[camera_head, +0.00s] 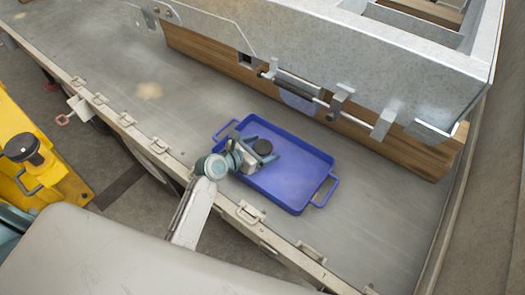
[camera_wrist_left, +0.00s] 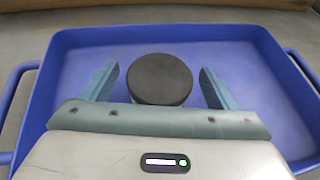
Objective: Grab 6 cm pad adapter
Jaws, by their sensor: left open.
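The pad adapter is a round part with a flat black top (camera_head: 263,147), inside the blue tray (camera_head: 300,202). In the left wrist view the black disc (camera_wrist_left: 160,79) is between the two fingers of my left gripper (camera_wrist_left: 158,84), with a visible gap on each side. My left gripper (camera_head: 262,150) is open and reaches down over the left half of the tray. The lower part of the adapter is mostly hidden by the gripper body. My right gripper is not in view.
The tray stands on a grey metal trailer deck (camera_head: 376,228). A large metal frame (camera_head: 330,60) on wooden beams (camera_head: 205,55) stands behind it. Latches line the deck's near edge. A yellow machine (camera_head: 40,165) is at the left. The tray's right half is empty.

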